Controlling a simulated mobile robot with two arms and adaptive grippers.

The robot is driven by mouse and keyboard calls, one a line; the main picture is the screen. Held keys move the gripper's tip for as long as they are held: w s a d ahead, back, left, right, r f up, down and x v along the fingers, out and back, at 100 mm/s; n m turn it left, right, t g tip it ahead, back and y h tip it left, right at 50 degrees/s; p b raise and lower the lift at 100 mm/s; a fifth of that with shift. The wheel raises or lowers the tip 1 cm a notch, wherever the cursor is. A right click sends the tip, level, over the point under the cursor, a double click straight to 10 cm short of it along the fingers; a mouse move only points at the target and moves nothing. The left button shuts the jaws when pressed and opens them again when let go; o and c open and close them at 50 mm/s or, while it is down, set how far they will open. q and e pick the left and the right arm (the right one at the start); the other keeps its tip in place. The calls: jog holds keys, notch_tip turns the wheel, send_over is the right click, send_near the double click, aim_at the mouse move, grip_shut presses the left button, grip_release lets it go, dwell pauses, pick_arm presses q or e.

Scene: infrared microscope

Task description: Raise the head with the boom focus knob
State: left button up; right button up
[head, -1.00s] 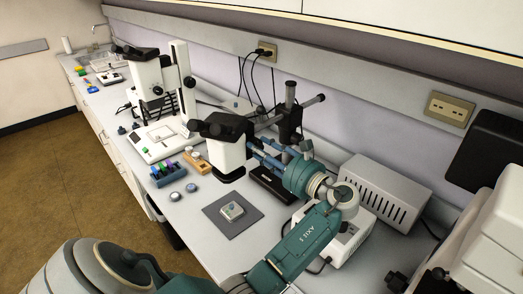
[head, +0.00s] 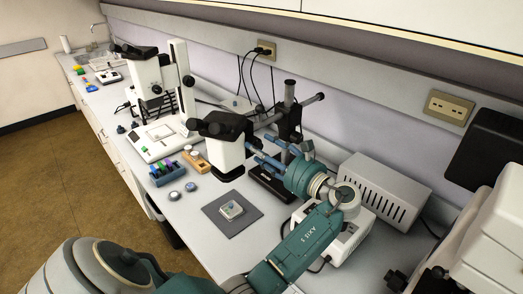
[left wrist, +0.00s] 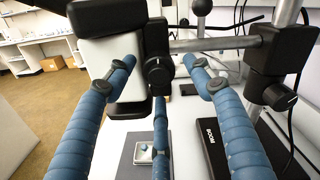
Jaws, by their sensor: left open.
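The boom microscope's white head (head: 231,154) with black eyepieces hangs over a grey mat (head: 239,227). In the left wrist view the head (left wrist: 117,62) carries a black focus knob (left wrist: 158,73) on its holder. A second black knob (left wrist: 280,97) sits on the clamp at the boom post, to the right. My left gripper (head: 264,149) is open. In the left wrist view its blue fingers (left wrist: 158,76) spread left, right and below the focus knob, with clear gaps at the sides. Exact finger contact cannot be told. My right gripper is not in view.
A small pale sample block (head: 231,210) lies on the mat. A grey vented box (head: 381,192) and a white unit (head: 341,240) stand right. Another microscope (head: 150,80) stands left.

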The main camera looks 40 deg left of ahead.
pick_arm(q)
jog(key=d, duration=1.1)
jog(key=shift+s+d, duration=0.25)
jog(key=shift+s, duration=0.1)
